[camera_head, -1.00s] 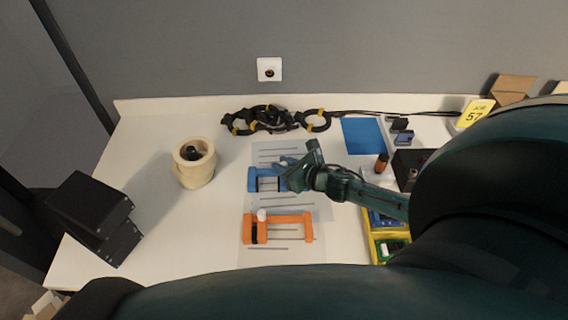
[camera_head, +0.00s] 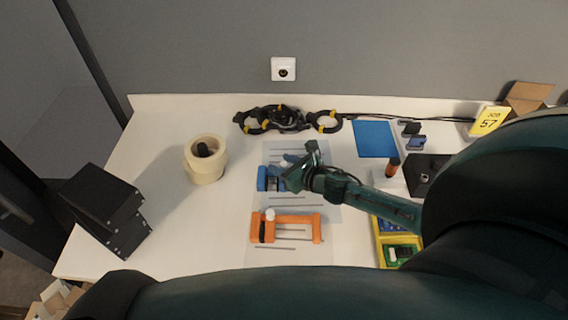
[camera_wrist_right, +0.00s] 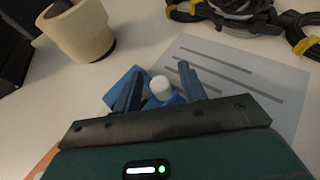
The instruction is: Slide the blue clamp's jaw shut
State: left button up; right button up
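The blue clamp (camera_head: 264,178) lies on a grey lined sheet, left of my right gripper. In the right wrist view, the blue clamp (camera_wrist_right: 118,96) shows with a white knob (camera_wrist_right: 161,88) on it. My right gripper (camera_head: 287,171) is over the clamp's right part, hiding much of it. In the wrist view its two fingers (camera_wrist_right: 159,92) are apart, one on each side of the knob, with gaps visible. How far the jaw stands from the fixed end is hard to see. My left gripper is not in view.
An orange clamp (camera_head: 287,217) lies just in front. A cream tape roll (camera_head: 205,168) and black boxes (camera_head: 108,205) stand to the left. Black cable coils (camera_head: 270,119) lie behind; a blue sheet (camera_head: 374,139) and yellow bin (camera_head: 383,254) are to the right. The table's left-middle is clear.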

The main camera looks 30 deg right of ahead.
jog(key=shift+s+d+r, duration=0.15)
jog(key=shift+s, duration=0.35)
jog(key=v, duration=1.1)
jog(key=shift+s, duration=0.2)
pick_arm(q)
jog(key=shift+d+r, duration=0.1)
pick_arm(e)
jog(key=shift+s+d+r, duration=0.15)
jog(key=shift+s+r, duration=0.1)
jog(key=shift+s, duration=0.1)
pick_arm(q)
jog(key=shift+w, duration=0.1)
